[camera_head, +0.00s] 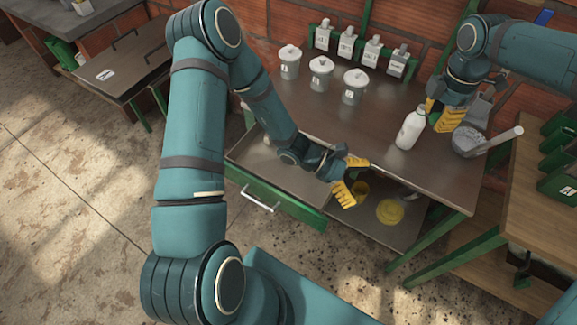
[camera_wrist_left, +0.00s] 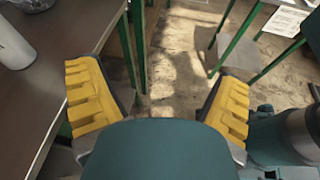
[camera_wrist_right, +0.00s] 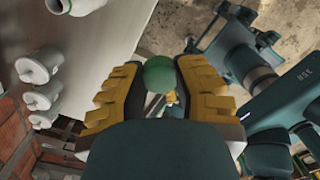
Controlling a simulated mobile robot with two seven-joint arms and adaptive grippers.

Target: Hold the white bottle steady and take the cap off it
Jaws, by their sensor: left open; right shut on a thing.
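The white bottle (camera_head: 410,130) stands upright on the dark tabletop near its front right. No cap shows on its neck, which appears at the top of the right wrist view (camera_wrist_right: 58,5). My right gripper (camera_head: 446,118) is just right of the bottle, apart from it. It is shut on a round green piece (camera_wrist_right: 160,74) that looks like the cap. My left gripper (camera_head: 350,181) is open and empty in front of the table edge, low and left of the bottle. Part of the bottle shows at the left of the left wrist view (camera_wrist_left: 14,45).
Several lidded white canisters (camera_head: 321,75) and small labelled bottles stand at the back of the table. A grey bowl with a pestle (camera_head: 468,143) is right of my right gripper. A green-fronted drawer (camera_head: 270,196) stands open. The tabletop left of the bottle is clear.

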